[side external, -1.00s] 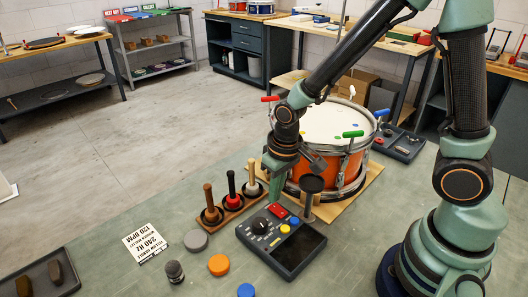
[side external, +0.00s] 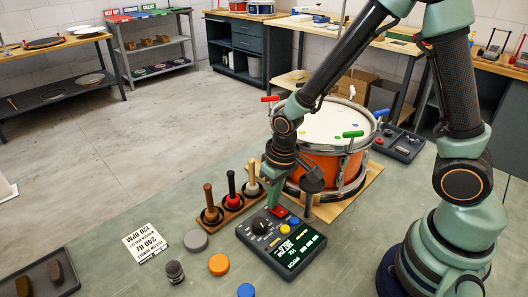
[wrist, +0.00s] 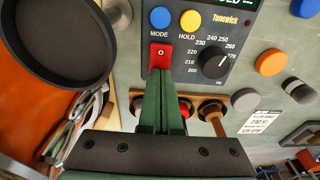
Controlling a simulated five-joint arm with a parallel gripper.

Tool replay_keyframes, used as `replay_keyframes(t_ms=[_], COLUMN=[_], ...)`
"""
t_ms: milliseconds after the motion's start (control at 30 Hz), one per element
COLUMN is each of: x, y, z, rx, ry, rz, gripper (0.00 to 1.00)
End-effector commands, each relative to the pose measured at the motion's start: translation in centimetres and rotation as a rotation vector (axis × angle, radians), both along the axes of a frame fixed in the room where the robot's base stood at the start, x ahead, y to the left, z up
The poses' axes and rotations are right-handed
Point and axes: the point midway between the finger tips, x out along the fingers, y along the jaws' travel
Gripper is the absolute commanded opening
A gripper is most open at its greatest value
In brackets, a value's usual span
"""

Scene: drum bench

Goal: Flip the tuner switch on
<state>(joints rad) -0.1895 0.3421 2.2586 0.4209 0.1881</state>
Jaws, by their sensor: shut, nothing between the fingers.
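The tuner (side external: 243,233) is a dark box on the bench in front of the drum. Its screen (side external: 291,250) is lit with green and white text. Its red switch (side external: 279,211) sits at the end close to the drum. The switch also shows in the wrist view (wrist: 160,54), with a white ring mark on its visible part. My gripper (wrist: 162,78) is shut and empty, its fingertips at the switch's lower edge in that view. They hide part of the switch; whether they touch it I cannot tell.
The orange drum (side external: 322,165) stands right behind my gripper. A dark cup on a post (side external: 312,185) is close on the right. A wooden rack (side external: 230,212) with several handled tools is at left. A card (side external: 145,243) and loose discs lie on the bench's left part.

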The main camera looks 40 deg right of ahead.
Motion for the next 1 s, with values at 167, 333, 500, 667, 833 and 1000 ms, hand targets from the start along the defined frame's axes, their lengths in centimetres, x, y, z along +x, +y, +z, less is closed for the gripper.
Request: replay_keyframes(t_ms=[167,333,500,667,833,1000], x=[-0.3,-1.0,-1.5,-1.5,-1.5,-1.2], y=[0.0,0.0,0.0,0.0,0.0,0.0], z=[0.1,0.3,0.5,0.5,0.6,2.0], rx=[0.0,0.001,0.001,0.001,0.001,0.002], ry=[0.0,0.0,0.0,0.0,0.0,-0.005], rz=[0.0,0.0,0.0,0.0,0.0,0.0], gripper=[0.0,0.0,0.0,0.0,0.0,0.0])
